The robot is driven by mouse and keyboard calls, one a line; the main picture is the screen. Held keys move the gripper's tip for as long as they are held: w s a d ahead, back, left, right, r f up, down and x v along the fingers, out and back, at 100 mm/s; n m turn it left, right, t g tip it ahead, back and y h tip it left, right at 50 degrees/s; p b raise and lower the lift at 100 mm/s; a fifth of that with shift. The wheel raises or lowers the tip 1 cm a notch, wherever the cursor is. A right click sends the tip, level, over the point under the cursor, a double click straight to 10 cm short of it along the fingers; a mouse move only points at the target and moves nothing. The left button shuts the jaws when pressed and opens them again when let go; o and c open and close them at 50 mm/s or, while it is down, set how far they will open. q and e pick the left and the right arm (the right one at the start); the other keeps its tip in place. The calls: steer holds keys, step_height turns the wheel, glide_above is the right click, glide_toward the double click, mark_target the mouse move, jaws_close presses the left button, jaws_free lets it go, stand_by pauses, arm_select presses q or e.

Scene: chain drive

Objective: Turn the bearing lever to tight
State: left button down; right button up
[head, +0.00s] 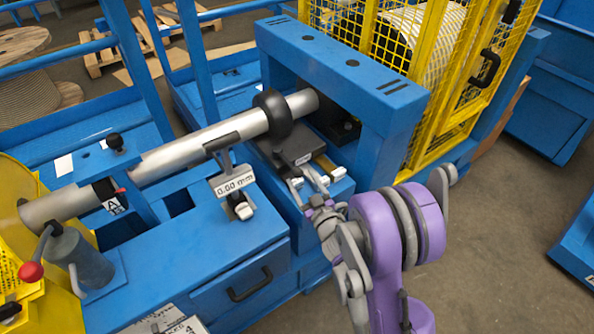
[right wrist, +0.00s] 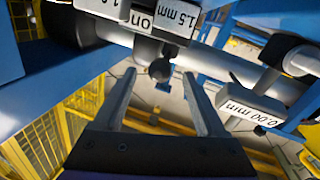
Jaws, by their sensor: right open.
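My right gripper (head: 308,184) is at the front of the dark block (head: 300,146) under the blue frame. In the right wrist view its two fingers (right wrist: 158,76) are apart. A dark ball knob (right wrist: 160,69) shows between the fingertips, below a grey block (right wrist: 138,38) with labels reading "on" and "1.5 mm". I cannot tell whether the fingers touch the knob, or whether it belongs to the bearing lever. In the head view the arm partly hides this spot. My left gripper is out of view.
A steel shaft (head: 200,142) with a black collar (head: 272,115) runs above the blue bench (head: 205,262). A gauge reading 0.00 mm (head: 235,181) stands left of my right gripper. The blue frame (head: 345,62) and yellow mesh cage (head: 425,70) rise behind. Open floor (head: 490,225) lies right.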

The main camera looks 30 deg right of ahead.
mark_target(300, 177)
steer(key=shift+w+d, duration=0.15)
steer(key=shift+w, duration=0.9)
steer(key=shift+w+d, duration=0.1)
steer(key=shift+w, duration=0.9)
jaws_close()
